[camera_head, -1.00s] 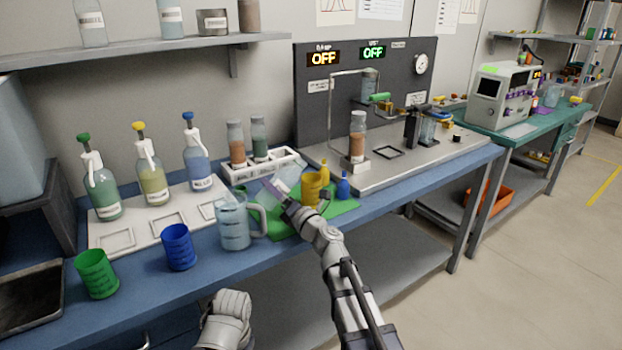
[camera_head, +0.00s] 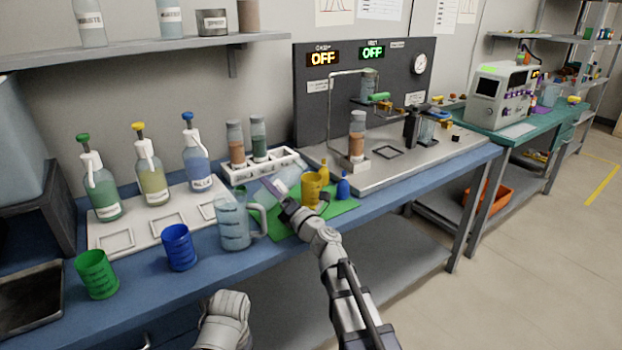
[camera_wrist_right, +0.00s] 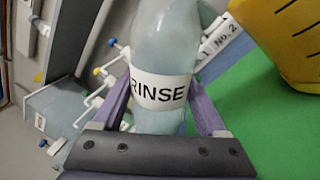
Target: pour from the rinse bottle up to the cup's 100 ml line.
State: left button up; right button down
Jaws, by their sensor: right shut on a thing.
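The rinse bottle (camera_wrist_right: 163,55), pale and translucent with a "RINSE" label, stands between the fingers of my right gripper (camera_wrist_right: 165,105), which is shut on it. In the head view the bottle (camera_head: 289,175) is tilted to the left above the green mat, and my right gripper (camera_head: 280,195) partly hides it. A yellow cup (camera_head: 312,188) with dark level marks stands on the mat just right of the bottle, and it also shows in the right wrist view (camera_wrist_right: 290,35). The liquid level inside the cup cannot be seen. My left gripper (camera_head: 225,310) is low in front of the bench, its fingers not clear.
A clear pitcher (camera_head: 234,222) stands left of the green mat (camera_head: 340,208). A blue cup (camera_head: 179,247) and a green cup (camera_head: 97,274) stand further left. A white rack (camera_head: 262,168) stands behind.

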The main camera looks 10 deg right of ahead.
aim_at(272, 179)
pick_arm(q)
jog(key=shift+a+f, duration=0.1)
jog(key=shift+a, duration=0.2)
pick_arm(e)
jog(key=shift+a+m, duration=0.2)
jog(key=shift+m, duration=0.5)
pick_arm(q)
jog(key=shift+a+r+p, duration=0.4)
jog(key=shift+r+p, duration=0.2)
jog(key=shift+r, duration=0.15)
pick_arm(e)
jog(key=shift+s+a+r+m+h, duration=0.1)
jog(key=shift+r+m+h, duration=0.05)
jog(key=shift+r+m, duration=0.35)
jog(key=shift+s+a+r+m+h, duration=0.15)
jog(key=shift+r+m, duration=0.25)
jog(key=shift+m, duration=0.2)
pick_arm(q)
jog(key=shift+d+r+p, duration=0.35)
jog(key=shift+r+p, duration=0.55)
jog(key=shift+p, duration=0.05)
pick_arm(e)
jog(key=shift+w+d+r+m+t+h, duration=0.15)
jog(key=shift+d+r+m+t+h, duration=0.1)
jog(key=shift+r+m, duration=0.35)
jog(key=shift+w+d+r+m+t+h, duration=0.1)
jog(key=shift+r+m+t+h, duration=0.25)
jog(key=shift+m, duration=0.35)
dwell(0.7)
